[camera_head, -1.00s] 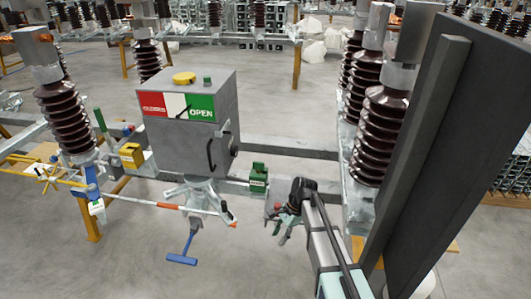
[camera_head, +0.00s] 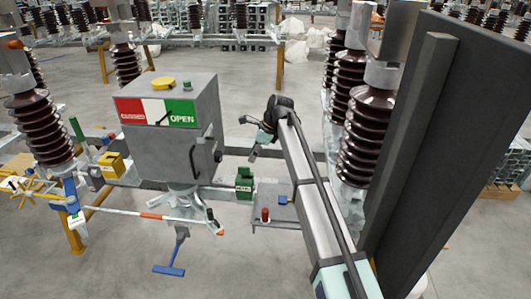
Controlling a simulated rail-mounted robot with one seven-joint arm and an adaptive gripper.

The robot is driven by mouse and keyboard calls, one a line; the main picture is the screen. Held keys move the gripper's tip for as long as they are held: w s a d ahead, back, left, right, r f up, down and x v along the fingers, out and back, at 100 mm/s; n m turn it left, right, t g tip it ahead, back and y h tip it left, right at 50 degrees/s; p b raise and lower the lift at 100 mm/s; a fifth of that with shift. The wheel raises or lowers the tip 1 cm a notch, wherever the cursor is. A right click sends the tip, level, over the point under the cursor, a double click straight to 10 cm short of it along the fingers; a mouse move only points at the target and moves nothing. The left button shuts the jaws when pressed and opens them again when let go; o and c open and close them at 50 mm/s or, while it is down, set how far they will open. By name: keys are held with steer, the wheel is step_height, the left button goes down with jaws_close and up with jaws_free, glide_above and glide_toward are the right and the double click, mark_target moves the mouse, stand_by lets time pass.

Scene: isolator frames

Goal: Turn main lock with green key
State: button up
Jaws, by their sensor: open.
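A green lock block (camera_head: 244,184) with a small label is mounted on the rail, just right of the grey mechanism box (camera_head: 168,130). I cannot tell which part is the green key or the main lock; a small green piece (camera_head: 187,85) stands on the box top beside a yellow knob (camera_head: 164,83). A yellow lock block (camera_head: 111,165) sits left of the box. My gripper (camera_head: 248,139) is open and appears empty, right of the box. In the picture it is above the green block and apart from it.
A small grey plate (camera_head: 286,219) bears a red piece (camera_head: 265,214) and a blue piece (camera_head: 283,199). A blue-handled lever (camera_head: 170,270) and a red-and-white rod (camera_head: 150,215) are below the box. Brown insulators (camera_head: 372,135) and a dark panel (camera_head: 420,140) stand at right.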

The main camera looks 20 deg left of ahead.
mark_target(246, 167)
steer(key=b+x, duration=0.3)
steer(key=x, duration=0.7)
steer(key=shift+a+f+b, duration=0.1)
steer(key=shift+a+b, duration=0.05)
steer(key=shift+b, duration=0.25)
jaws_close()
stand_by(0.9)
